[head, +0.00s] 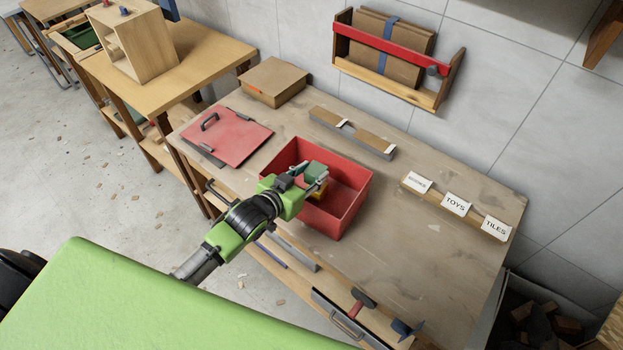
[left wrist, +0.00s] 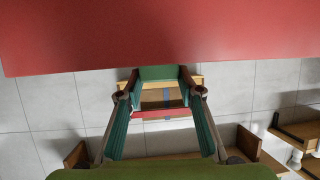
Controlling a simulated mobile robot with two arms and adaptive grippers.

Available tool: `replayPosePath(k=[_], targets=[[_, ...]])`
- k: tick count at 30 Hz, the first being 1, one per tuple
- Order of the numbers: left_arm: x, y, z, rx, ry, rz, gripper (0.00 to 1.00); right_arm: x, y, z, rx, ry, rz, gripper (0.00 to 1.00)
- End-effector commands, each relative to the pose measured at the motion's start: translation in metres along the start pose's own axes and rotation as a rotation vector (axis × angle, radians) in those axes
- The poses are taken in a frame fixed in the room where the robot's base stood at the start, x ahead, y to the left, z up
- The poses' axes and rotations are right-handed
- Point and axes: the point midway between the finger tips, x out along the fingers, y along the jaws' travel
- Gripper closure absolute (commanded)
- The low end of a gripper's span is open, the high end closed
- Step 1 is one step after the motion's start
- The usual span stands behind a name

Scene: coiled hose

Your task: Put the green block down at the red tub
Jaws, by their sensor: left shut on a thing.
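The red tub (head: 349,205) is an open box standing on the workbench in the head view. My left gripper (head: 311,175) reaches over its near left side and is shut on the green block (head: 316,169). The block is at the tub's opening; I cannot tell how far it is above the tub's floor. A yellow thing (head: 319,190) shows inside the tub below the gripper. In the left wrist view the green block (left wrist: 158,73) sits between the two fingertips, and a red surface of the tub (left wrist: 150,35) fills the top. My right gripper is not in view.
On the workbench (head: 420,250) are a red lidded panel (head: 228,140), a cardboard box (head: 273,82) and a label rail (head: 456,204). A red-barred rack (head: 395,58) hangs on the wall. The bench right of the tub is clear.

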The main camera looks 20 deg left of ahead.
Motion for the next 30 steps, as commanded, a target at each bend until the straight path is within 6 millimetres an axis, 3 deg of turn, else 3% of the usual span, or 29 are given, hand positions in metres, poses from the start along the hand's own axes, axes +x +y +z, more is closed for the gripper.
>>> replayPosePath(k=[7,21,22,23,24,30], targets=[[0.015,-0.001,0.026,0.0,-0.001,-0.001,0.88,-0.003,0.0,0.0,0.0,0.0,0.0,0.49],[0.018,-0.001,0.035,0.0,0.001,0.0,0.88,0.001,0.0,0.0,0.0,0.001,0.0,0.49],[0.017,-0.001,0.034,0.0,0.0,0.0,0.61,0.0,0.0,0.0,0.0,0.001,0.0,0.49],[0.017,-0.001,0.034,0.0,0.0,0.0,0.53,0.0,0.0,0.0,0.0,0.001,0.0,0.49],[0.017,-0.001,0.034,0.0,0.0,0.0,0.49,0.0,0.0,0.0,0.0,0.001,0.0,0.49],[0.017,-0.001,0.034,0.0,0.0,0.0,0.49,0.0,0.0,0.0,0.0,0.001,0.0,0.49]])
